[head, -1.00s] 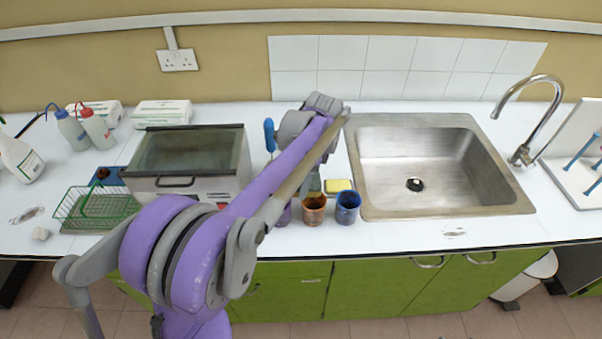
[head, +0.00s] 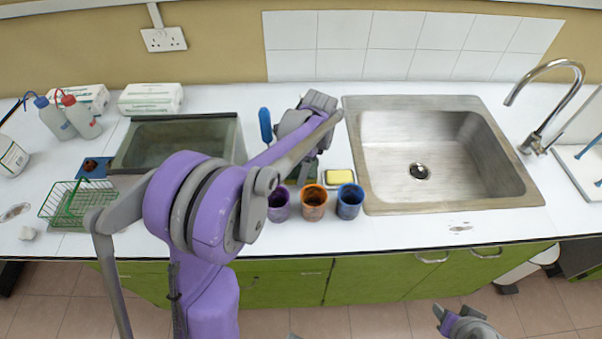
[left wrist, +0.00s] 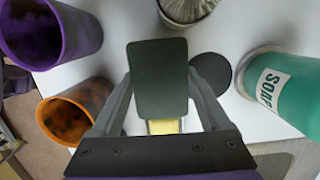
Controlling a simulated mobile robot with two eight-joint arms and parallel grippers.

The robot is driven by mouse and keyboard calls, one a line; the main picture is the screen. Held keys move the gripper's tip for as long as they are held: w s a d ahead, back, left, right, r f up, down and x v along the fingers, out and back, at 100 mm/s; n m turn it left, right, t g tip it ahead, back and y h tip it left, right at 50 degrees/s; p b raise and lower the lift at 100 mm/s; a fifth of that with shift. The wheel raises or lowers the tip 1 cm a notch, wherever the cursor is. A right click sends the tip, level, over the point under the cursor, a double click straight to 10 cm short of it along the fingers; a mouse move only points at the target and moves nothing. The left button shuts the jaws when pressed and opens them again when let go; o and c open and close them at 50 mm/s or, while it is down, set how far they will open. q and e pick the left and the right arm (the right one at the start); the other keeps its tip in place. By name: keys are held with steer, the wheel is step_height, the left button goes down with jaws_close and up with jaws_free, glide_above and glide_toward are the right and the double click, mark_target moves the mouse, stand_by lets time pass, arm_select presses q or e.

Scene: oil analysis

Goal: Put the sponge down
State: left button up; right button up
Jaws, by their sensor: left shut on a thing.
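My left gripper (left wrist: 160,105) is shut on a sponge with a dark green pad (left wrist: 158,80) and a strip of yellow (left wrist: 163,126) between the fingers. In the wrist view the sponge is above the white counter, beside an orange cup (left wrist: 75,112); I cannot tell whether it touches the counter. In the head view my left forearm mostly hides the gripper, and a dark green part of the sponge (head: 303,171) shows behind the cups. My right gripper (head: 462,322) shows only partly at the bottom edge; its jaw state is unclear.
Purple (head: 279,205), orange (head: 313,204) and blue (head: 349,203) cups stand along the front. A yellow block (head: 339,177) lies on a small white dish right of the sponge. The sink (head: 420,140) is further right. A teal bottle (left wrist: 285,92) is close by.

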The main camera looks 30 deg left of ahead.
arm_select(q)
steer(key=shift+f, duration=1.3)
steer(key=o, duration=1.2)
steer(key=shift+f, duration=0.1)
steer(key=shift+c, duration=0.2)
steer(key=r, duration=0.4)
steer(key=d+r, duration=0.1)
steer(key=r, duration=0.2)
steer(key=w+r, duration=0.1)
steer(key=r, duration=0.3)
steer(key=shift+w+d+r+p, duration=0.1)
steer(key=shift+d+r+p, duration=0.2)
steer(key=shift+d, duration=0.1)
steer(key=shift+d+r, duration=0.1)
steer(key=shift+r, duration=0.15)
steer(key=s+d+f+n+t, duration=0.2)
steer(key=s+n, duration=0.2)
steer(key=s, duration=0.3)
steer(key=s+d+f+n+t+h, duration=0.1)
steer(key=s+d+n+t, duration=0.1)
steer(key=s, duration=0.5)
steer(key=s+d+f+n+t, duration=0.2)
steer(key=s+d+n, duration=0.2)
steer(key=s, duration=0.3)
steer(key=shift+d+f+n+t+h, duration=0.1)
steer(key=shift+f+n+t+h, duration=0.25)
steer(key=shift+n, duration=0.55)
